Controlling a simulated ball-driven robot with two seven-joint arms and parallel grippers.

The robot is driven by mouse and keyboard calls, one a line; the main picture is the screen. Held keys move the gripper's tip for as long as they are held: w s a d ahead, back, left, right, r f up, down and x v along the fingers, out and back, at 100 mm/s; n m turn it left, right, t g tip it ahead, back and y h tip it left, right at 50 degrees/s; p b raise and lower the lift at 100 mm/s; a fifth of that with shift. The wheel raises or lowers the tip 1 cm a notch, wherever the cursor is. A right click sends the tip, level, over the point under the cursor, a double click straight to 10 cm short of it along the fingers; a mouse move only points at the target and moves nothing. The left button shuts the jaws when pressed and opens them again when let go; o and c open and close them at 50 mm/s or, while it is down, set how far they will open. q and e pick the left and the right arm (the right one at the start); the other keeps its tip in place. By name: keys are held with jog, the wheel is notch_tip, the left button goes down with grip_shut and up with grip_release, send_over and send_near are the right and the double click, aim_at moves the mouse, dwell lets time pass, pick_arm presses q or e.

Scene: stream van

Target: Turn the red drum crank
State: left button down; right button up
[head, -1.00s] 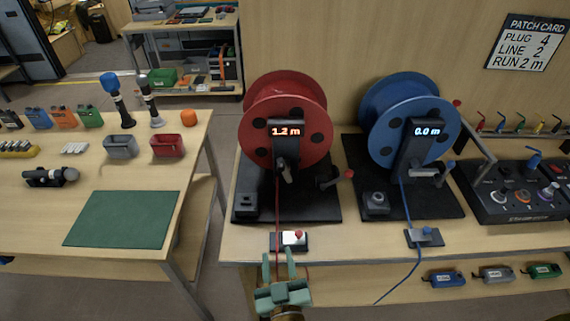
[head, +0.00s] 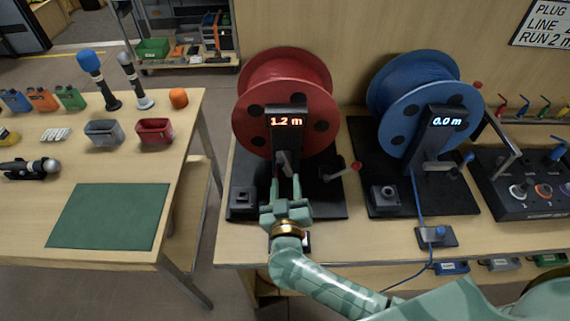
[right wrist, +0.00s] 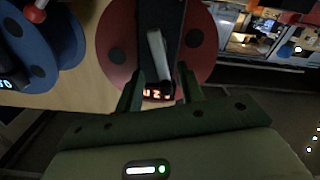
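The red drum (head: 285,95) stands on its black base, and its display (head: 286,122) reads 1.2 m. Its grey crank (head: 287,164) hangs in front of the post below the display. My right gripper (head: 285,184) is open just in front of the crank. In the right wrist view the pale crank bar (right wrist: 157,55) shows ahead of and between the two spread fingers (right wrist: 160,88), with the red drum behind. I cannot tell whether a finger touches it. My left gripper is not in view.
The blue drum (head: 420,95), reading 0.0 m, stands further right, with a control box (head: 530,190) beyond. A table with a green mat (head: 110,215) is at left, across a gap.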

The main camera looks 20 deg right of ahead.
aim_at(285, 169)
jog(key=b+x, duration=0.1)
jog(key=x, duration=0.6)
jog(key=shift+s+f, duration=0.1)
grip_shut()
